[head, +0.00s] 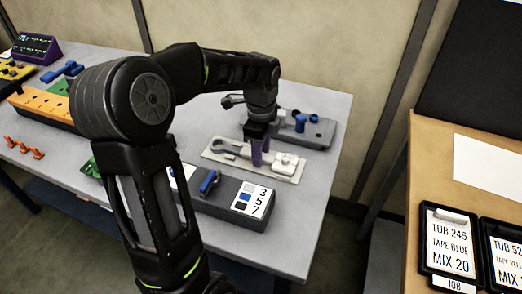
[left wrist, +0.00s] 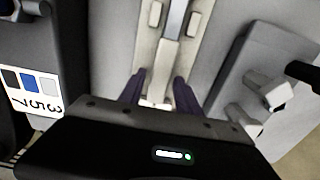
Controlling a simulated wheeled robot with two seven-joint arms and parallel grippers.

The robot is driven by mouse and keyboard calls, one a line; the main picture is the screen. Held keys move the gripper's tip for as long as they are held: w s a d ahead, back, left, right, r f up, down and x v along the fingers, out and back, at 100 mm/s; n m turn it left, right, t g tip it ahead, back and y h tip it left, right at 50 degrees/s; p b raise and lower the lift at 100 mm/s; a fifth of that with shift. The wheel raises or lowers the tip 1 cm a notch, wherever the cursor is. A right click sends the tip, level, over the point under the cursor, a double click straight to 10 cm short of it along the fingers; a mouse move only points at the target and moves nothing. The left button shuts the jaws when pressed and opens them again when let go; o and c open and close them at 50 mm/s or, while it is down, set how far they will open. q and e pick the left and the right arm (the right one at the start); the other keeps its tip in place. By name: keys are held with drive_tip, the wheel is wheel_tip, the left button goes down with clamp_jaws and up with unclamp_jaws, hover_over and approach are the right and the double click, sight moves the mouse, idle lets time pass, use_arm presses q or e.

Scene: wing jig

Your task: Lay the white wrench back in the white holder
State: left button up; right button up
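The white holder (head: 212,157) is a pale flat plate on the grey table, and it also shows in the left wrist view (left wrist: 146,50). A light grey-white wrench (head: 232,147) appears to lie lengthwise along the plate, its round end at the left. Its bar runs up the middle of the plate in the left wrist view (left wrist: 182,20). My left gripper (head: 261,160) points down over the plate, its purple fingers apart on either side of the plate's middle line (left wrist: 160,92). I see nothing clamped between them. The gripper body hides part of the plate. My right gripper is out of view.
A grey block with a number card (head: 248,199) and blue handle stands in front of the holder. A grey fixture with blue knobs (head: 318,132) stands behind it. An orange rack (head: 45,108) is at left. A wooden desk (head: 435,170) with job trays stands right.

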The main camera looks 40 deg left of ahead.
use_arm(q)
drive_tip(key=shift+o, duration=1)
wheel_tip(320, 180, up, 8)
drive_tip(key=shift+f, duration=0.1)
idle(0.4)
